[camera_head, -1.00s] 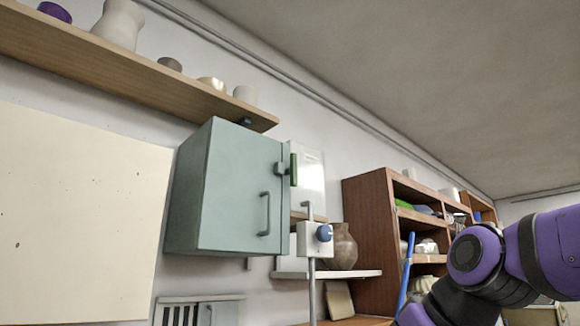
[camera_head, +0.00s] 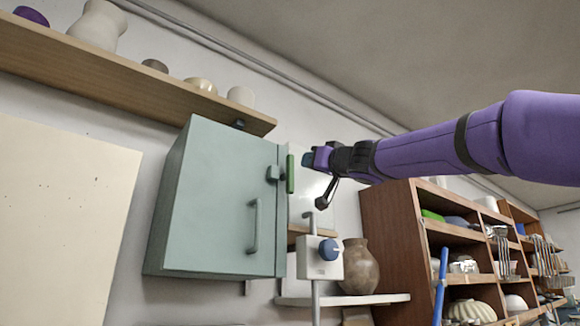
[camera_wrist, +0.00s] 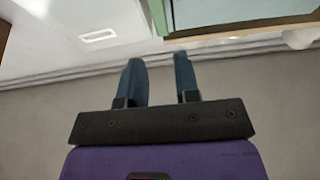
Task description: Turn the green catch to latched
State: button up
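The green catch (camera_head: 290,174) is an upright green bar on a grey mount at the right edge of the grey-green cabinet (camera_head: 215,205). The cabinet door looks closed. My gripper (camera_head: 308,160) is just right of the catch in the head view, with a small gap seen between them. In the wrist view, my gripper's two blue fingers (camera_wrist: 161,84) stand apart with nothing between them. A green strip (camera_wrist: 240,35) and part of a grey-green surface show at the top of the wrist view; I cannot tell if the strip is the catch.
A wooden shelf (camera_head: 120,68) with pots runs above the cabinet. A white box with a blue knob (camera_head: 328,250) stands on a post below right. A brown vase (camera_head: 358,268) sits on a ledge. Wooden shelving (camera_head: 400,235) stands at right.

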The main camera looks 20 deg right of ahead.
aim_at(292, 163)
jog(key=x, duration=1)
jog(key=shift+w+a, duration=0.15)
jog(key=shift+w, duration=0.1)
grip_shut()
